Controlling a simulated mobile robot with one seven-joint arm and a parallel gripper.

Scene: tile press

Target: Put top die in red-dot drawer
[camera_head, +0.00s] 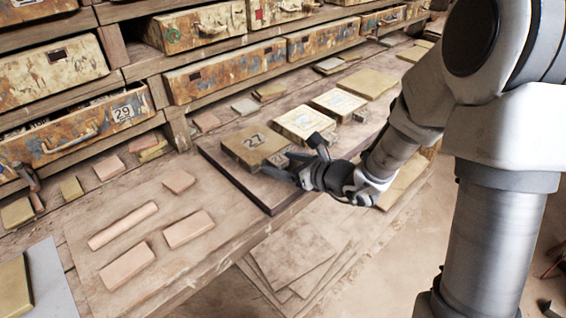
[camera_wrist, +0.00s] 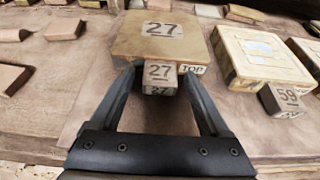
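The die marked 27 (camera_head: 254,141) lies on a dark board on the bench. In the wrist view this tan slab (camera_wrist: 161,37) has a TOP label and a small block handle (camera_wrist: 160,75) marked 27 on its near edge. My gripper (camera_head: 293,172) is at the near edge of this die. A drawer front with a red mark (camera_head: 260,13) sits in the upper row of the rack and looks shut.
Cream dies (camera_head: 303,122) stand to the right of the 27 die, one with a handle marked 59 (camera_wrist: 287,97). A drawer labelled 29 (camera_head: 78,131) stands partly open at left. A green-marked drawer (camera_head: 208,28) is beside the red-marked one. Clay pieces (camera_head: 188,229) lie on the front bench.

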